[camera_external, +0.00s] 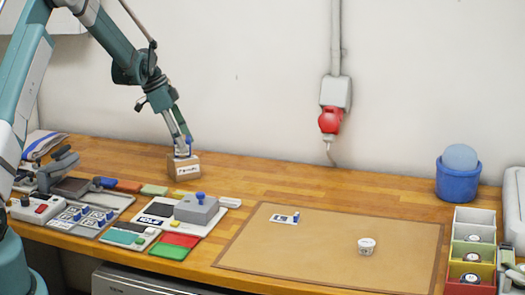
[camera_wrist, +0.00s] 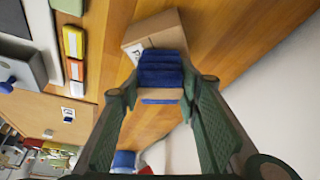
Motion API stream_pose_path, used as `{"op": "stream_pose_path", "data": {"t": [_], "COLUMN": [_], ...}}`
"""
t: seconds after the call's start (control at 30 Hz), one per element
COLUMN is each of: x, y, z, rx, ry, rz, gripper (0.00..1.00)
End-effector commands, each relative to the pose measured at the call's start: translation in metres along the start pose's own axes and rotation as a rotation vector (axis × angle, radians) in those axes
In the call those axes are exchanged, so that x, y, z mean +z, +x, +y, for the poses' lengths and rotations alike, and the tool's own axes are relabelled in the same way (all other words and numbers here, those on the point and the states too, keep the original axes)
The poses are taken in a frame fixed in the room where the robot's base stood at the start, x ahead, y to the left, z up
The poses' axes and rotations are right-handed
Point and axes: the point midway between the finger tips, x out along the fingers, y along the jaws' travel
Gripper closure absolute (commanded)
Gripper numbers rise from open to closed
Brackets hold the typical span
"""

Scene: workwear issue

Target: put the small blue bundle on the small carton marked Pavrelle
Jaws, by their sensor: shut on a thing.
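The small carton (camera_external: 184,171) is a brown box with a white label, standing near the wall left of centre; its label is too small to read surely. It also shows in the wrist view (camera_wrist: 150,28), with part of its label covered. My gripper (camera_external: 184,152) points down at the carton's top. In the wrist view my gripper (camera_wrist: 160,92) is shut on the small blue bundle (camera_wrist: 160,70), which has dark blue folds and a tan strip across it. The bundle is over the carton; I cannot tell whether they touch. In the external view the fingers partly hide it.
A grey block with a blue knob (camera_external: 197,208) and several coloured flat pieces lie in front of the carton. A blue bucket (camera_external: 458,183) and stacked bins (camera_external: 472,250) stand at right. Bare wood lies right of the carton.

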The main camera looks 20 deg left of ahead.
Motion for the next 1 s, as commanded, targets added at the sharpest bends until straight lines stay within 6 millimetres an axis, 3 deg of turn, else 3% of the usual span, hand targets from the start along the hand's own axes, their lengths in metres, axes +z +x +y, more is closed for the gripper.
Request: {"op": "stream_pose_path", "data": {"t": [0.47, 0.5, 0.6, 1.0], "x": [0.0024, 0.0026, 0.0022, 0.0018], "y": [0.0059, 0.0062, 0.0054, 0.0044], "z": [0.0001, 0.0001, 0.0001, 0.0001], "rx": [0.0, 0.0, 0.0, 0.0], "ry": [0.0, 0.0, 0.0, 0.0], "rz": [0.0, 0.0, 0.0, 0.0], "gripper": [0.8, 0.66, 0.53, 0.52]}}
